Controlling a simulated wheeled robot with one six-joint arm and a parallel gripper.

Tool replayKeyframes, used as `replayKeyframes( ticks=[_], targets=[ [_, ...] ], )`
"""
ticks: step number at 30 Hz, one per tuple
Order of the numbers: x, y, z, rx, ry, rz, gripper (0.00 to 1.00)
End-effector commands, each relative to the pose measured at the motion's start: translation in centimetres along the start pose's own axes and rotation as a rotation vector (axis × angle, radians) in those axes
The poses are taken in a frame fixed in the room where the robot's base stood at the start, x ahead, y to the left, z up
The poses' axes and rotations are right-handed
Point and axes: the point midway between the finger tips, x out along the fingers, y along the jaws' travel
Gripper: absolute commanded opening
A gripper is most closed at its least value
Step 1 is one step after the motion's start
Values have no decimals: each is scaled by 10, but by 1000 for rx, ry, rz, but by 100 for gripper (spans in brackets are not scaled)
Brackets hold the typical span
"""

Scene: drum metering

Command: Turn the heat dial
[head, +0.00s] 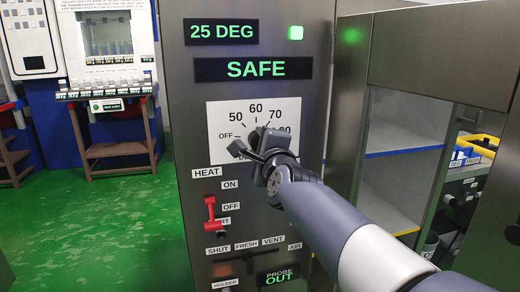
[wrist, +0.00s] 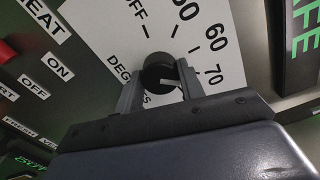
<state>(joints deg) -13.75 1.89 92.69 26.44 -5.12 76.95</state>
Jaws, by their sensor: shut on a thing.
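The heat dial is a round black knob (wrist: 160,74) on a white scale plate (head: 231,118) marked OFF, 50, 60, 70, 80 on the grey panel. My gripper (wrist: 158,82) is shut on the knob, one finger on each side of it, in the wrist view. A pale pointer line shows on the knob's face. In the head view my gripper (head: 257,148) and wrist cover most of the knob and the lower part of the scale, so the pointer's setting cannot be told there.
Below the dial are a red lever (head: 211,213) labelled HEAT, an air slider (head: 246,247) and a PROBE OUT sign (head: 278,276). An open cabinet (head: 402,135) stands at right.

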Motion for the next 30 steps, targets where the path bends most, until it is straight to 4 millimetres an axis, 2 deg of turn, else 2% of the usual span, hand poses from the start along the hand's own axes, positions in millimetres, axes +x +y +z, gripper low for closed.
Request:
replayKeyframes(
  ticks=[17, 18, 25, 30],
  targets=[
    [0, 0, 0, 31, 0, 0, 14],
    [0, 0, 0, 30, 0, 0, 39],
    [0, 0, 0, 30, 0, 0, 58],
    [0, 0, 0, 30, 0, 0, 59]
  ],
)
